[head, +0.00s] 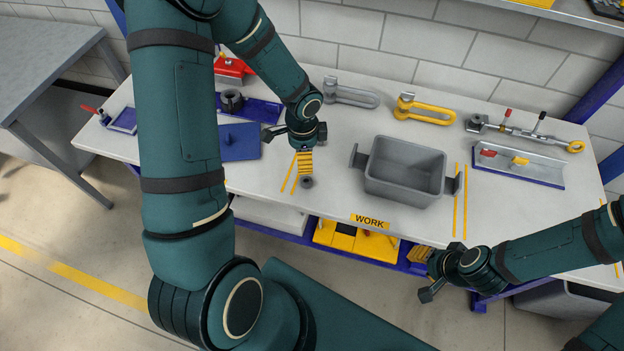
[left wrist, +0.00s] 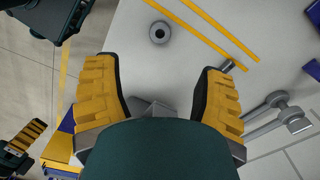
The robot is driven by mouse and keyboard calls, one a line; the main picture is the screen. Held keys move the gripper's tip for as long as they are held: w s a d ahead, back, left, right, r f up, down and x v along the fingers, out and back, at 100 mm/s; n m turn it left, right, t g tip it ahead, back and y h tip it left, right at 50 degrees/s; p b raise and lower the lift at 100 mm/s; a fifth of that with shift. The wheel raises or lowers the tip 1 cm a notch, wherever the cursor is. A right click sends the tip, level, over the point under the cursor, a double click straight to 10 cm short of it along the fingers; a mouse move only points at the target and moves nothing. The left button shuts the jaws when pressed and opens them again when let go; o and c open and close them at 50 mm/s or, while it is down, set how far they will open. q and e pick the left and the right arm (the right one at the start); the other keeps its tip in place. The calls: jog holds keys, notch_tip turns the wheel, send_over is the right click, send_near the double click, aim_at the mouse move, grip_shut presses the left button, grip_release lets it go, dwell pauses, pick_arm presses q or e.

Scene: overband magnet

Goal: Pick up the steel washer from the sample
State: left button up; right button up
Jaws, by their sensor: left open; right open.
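A small dark grey ring-shaped piece that looks like the steel washer (head: 307,182) lies on the white table near its front edge. In the left wrist view the washer (left wrist: 160,32) shows a dark centre hole and lies beyond the fingertips, apart from them. My left gripper (head: 304,160) is above the table just behind the washer. In the left wrist view its yellow-padded fingers (left wrist: 160,85) are spread with nothing between them. A small grey cylinder (left wrist: 228,66) shows beside one fingertip. My right gripper (head: 438,274) is open and empty in front of the table edge.
A grey bin (head: 404,171) with side handles stands right of the left gripper. A blue plate (head: 239,142) lies to the left. Grey (head: 350,94) and yellow (head: 425,112) shackles lie at the back. A turnbuckle (head: 525,133) is at the right. Yellow lines mark the table.

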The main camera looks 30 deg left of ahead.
pick_arm(q)
jog(key=b, duration=0.1)
send_over(304, 181)
notch_tip(304, 181, down, 6)
jog(key=shift+d+f, duration=0.15)
jog(key=shift+f, duration=0.1)
jog(key=shift+f+b, duration=0.55)
jog(key=shift+f, duration=2.65)
jog(key=shift+c, duration=0.2)
grip_shut()
